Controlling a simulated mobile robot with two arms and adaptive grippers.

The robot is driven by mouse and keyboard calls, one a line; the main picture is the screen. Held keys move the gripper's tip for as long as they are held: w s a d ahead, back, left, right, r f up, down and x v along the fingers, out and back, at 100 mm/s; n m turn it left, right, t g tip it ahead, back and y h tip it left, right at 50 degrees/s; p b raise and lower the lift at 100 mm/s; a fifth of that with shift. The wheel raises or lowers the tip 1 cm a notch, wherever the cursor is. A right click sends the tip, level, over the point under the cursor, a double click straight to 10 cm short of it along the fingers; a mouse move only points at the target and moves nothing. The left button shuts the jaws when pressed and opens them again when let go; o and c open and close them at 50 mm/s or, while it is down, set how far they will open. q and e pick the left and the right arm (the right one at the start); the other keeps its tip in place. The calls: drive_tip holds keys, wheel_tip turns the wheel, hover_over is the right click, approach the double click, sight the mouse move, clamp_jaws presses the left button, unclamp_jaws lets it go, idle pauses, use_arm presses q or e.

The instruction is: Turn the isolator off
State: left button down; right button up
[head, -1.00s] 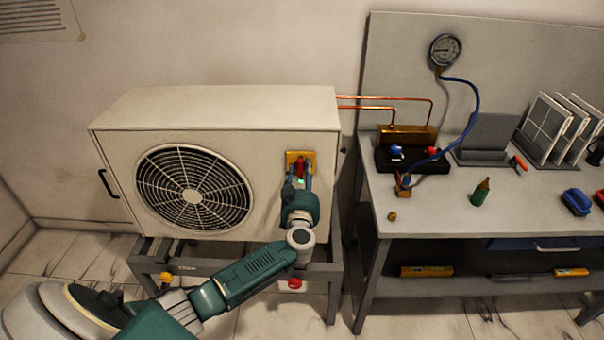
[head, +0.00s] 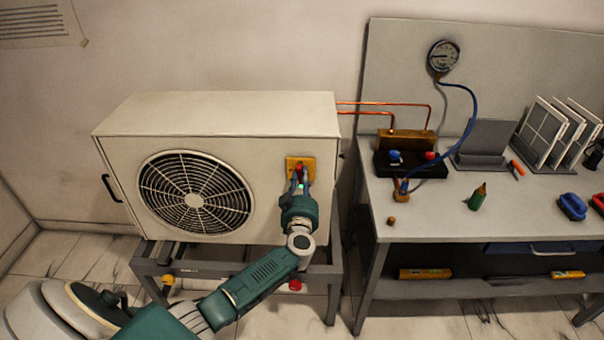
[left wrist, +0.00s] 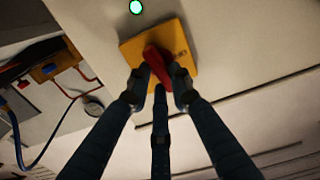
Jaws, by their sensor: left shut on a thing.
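The isolator is a yellow plate (head: 308,162) with a red handle (head: 299,169) on the front right of the pale outdoor unit (head: 110,140). My left gripper (head: 300,181) reaches up to it from below. In the left wrist view the fingers (left wrist: 159,83) are shut on the red handle (left wrist: 153,60), in front of the yellow plate (left wrist: 131,48). The handle lies roughly along the line from plate to lamp, a little tilted; its exact angle is hard to tell. My right gripper is not in view.
The unit stands on a grey metal stand (head: 325,280). Copper pipes (head: 375,104) run right to a manifold (head: 405,143) on a workbench (head: 440,232). A blue hose links a gauge (head: 442,56) there.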

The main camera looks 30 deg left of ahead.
use_arm(q)
drive_tip(key=n, duration=0.9)
drive_tip(key=shift+s+a+f+n, duration=0.15)
drive_tip(key=shift+s+a+n, duration=0.15)
drive_tip(key=shift+n, duration=0.1)
drive_tip(key=shift+a+f+n+b, duration=0.1)
drive_tip(key=shift+n+b, duration=0.4)
drive_tip(key=shift+n, duration=1.15)
drive_tip(key=shift+a+f+n+b, duration=0.1)
drive_tip(key=shift+n+b, duration=0.35)
drive_tip(key=shift+n, duration=1.2)
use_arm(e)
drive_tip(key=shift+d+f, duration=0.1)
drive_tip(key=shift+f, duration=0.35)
use_arm(q)
drive_tip(key=shift+r, duration=0.1)
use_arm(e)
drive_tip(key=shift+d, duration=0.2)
use_arm(q)
drive_tip(key=c, duration=1.5)
unclamp_jaws()
drive_tip(key=shift+c, duration=0.2)
drive_tip(key=shift+s, duration=0.1)
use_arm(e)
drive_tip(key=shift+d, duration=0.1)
